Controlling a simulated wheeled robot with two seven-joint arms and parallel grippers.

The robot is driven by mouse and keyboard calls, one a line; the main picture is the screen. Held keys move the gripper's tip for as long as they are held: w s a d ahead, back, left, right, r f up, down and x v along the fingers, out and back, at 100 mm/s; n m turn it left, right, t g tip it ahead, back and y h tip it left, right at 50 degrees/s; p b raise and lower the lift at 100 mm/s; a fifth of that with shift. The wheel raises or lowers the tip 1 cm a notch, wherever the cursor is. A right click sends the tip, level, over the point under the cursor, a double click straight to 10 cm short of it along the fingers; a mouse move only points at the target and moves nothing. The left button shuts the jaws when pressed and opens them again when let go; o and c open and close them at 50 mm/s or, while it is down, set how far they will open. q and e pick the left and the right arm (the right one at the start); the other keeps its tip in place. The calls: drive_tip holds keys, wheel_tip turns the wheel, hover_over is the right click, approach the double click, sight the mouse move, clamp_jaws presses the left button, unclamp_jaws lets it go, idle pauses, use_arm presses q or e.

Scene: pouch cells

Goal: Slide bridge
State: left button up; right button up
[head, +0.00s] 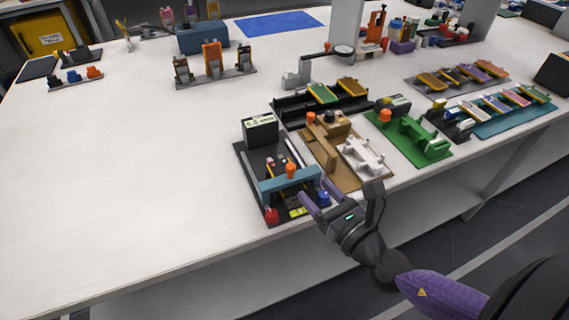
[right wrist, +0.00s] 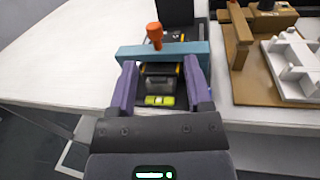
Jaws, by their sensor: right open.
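The teal bridge (head: 272,186) spans a black fixture base (head: 246,170) near the table's front edge. An orange knob (head: 291,170) stands up on the bridge. In the right wrist view the bridge (right wrist: 190,48) crosses ahead of my fingers, with its orange knob (right wrist: 154,32) on top. My right gripper (head: 316,190) is open at the front right of the fixture. In the right wrist view its purple fingers (right wrist: 160,66) point at the bridge's near side; whether they touch it I cannot tell. My left gripper is not in view.
A red knob (head: 271,216), a yellow-green display (head: 298,212) and a blue knob (head: 324,198) sit at the fixture's front. A black box (head: 260,130) stands at its back. A brown fixture (head: 318,150) and a green one (head: 408,138) stand to the right.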

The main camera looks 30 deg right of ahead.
sight(288, 166)
drive_tip(key=shift+n+y, duration=0.3)
drive_tip(key=shift+n, duration=0.3)
drive_tip(key=w, duration=0.3)
drive_tip(key=w+a, duration=0.1)
drive_tip(key=w, duration=0.2)
drive_tip(key=w+a, duration=0.1)
drive_tip(key=w, duration=0.2)
drive_tip(key=shift+w+r+p, duration=0.1)
drive_tip(key=shift+w+p, duration=0.25)
drive_tip(key=shift+w, duration=0.05)
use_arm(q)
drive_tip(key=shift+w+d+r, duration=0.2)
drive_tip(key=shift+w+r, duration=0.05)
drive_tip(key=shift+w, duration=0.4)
use_arm(e)
drive_tip(key=shift+c, duration=0.2)
clamp_jaws()
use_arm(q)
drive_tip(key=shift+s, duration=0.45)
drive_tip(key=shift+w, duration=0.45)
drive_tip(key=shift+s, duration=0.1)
